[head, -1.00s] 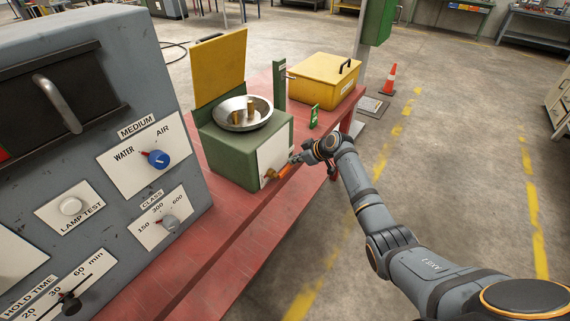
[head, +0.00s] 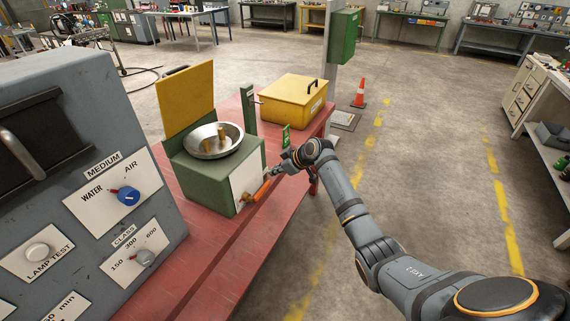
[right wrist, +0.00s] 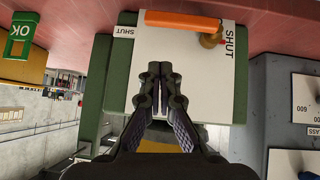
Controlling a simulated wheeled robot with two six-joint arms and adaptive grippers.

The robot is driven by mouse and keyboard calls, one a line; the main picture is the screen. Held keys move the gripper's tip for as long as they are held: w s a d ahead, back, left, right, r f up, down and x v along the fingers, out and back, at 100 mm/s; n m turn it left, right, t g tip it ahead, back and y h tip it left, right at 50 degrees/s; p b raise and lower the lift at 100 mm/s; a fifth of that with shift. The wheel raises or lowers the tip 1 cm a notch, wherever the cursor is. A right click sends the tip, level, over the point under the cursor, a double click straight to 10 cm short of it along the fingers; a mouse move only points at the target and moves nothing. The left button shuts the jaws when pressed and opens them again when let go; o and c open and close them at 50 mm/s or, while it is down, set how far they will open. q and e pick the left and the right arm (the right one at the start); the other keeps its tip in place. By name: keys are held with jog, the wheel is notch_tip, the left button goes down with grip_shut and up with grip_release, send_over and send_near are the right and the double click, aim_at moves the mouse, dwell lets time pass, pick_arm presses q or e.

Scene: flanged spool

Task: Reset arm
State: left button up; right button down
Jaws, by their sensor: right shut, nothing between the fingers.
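My right gripper (head: 278,171) is at the front of the green box (head: 205,180) on the red bench. It is shut and empty; the right wrist view shows its fingers (right wrist: 158,92) together over the white plate (right wrist: 187,62) marked SHUT. The orange lever (head: 262,190) lies across that plate, with a brass pivot (head: 246,197) at one end. The lever (right wrist: 180,20) is beyond the fingertips in the wrist view, apart from them. My left gripper is out of view.
A grey control panel (head: 75,140) with knobs stands at the left. A yellow case (head: 290,103) and a small green OK tag (head: 286,136) are on the red bench (head: 215,262). A green post (head: 248,104) rises behind the box.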

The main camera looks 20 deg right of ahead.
jog(key=b+v, duration=0.1)
jog(key=v, duration=0.5)
jog(key=shift+r, duration=0.2)
